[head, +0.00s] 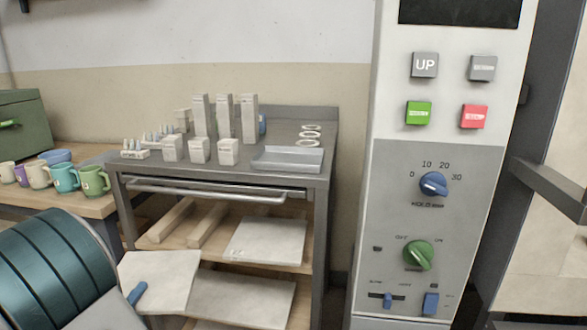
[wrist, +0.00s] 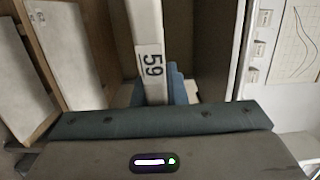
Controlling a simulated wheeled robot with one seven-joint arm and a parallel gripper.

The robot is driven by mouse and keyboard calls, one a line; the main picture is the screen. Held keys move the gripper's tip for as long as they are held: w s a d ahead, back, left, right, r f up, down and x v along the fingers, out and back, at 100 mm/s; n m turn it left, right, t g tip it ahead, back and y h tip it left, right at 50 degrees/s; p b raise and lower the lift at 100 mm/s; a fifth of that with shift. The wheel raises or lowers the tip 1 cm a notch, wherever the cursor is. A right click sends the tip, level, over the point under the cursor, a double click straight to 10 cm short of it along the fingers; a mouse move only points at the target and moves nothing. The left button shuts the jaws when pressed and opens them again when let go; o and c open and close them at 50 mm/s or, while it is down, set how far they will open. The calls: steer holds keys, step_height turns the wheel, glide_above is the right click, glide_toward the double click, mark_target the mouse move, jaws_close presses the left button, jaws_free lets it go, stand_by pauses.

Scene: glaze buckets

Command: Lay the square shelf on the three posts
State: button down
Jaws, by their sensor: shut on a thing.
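A pale flat shelf (head: 160,280) is held at the lower left of the head view, in front of the cart; part of its outline is cut off by my arm. In the wrist view the shelf (wrist: 146,25) shows edge-on, with a label reading 59. My gripper (head: 137,293) is shut on it, one blue finger showing against its face; the blue fingers also show in the wrist view (wrist: 176,88). Three tall pale posts (head: 225,116) and three short ones (head: 200,150) stand upright on the cart top. I cannot tell which posts the task means.
The grey cart (head: 322,180) carries a metal tray (head: 287,159) and white rings (head: 310,134). More pale slabs (head: 266,240) lie on its lower boards. A control panel (head: 432,215) stands to the right. Mugs (head: 94,180) and a green box (head: 22,125) are at left.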

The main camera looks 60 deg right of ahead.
steer(key=w+a+f+n+t+y, duration=0.2)
steer(key=w+f+n+t+y, duration=0.2)
steer(key=f, duration=0.5)
steer(key=w+a+f+n+t+y, duration=0.3)
steer(key=f+n+y, duration=0.5)
steer(key=y, duration=0.3)
steer(key=shift+w+f+t+y, duration=0.35)
steer(key=shift+w+t, duration=0.35)
steer(key=shift+t, duration=0.3)
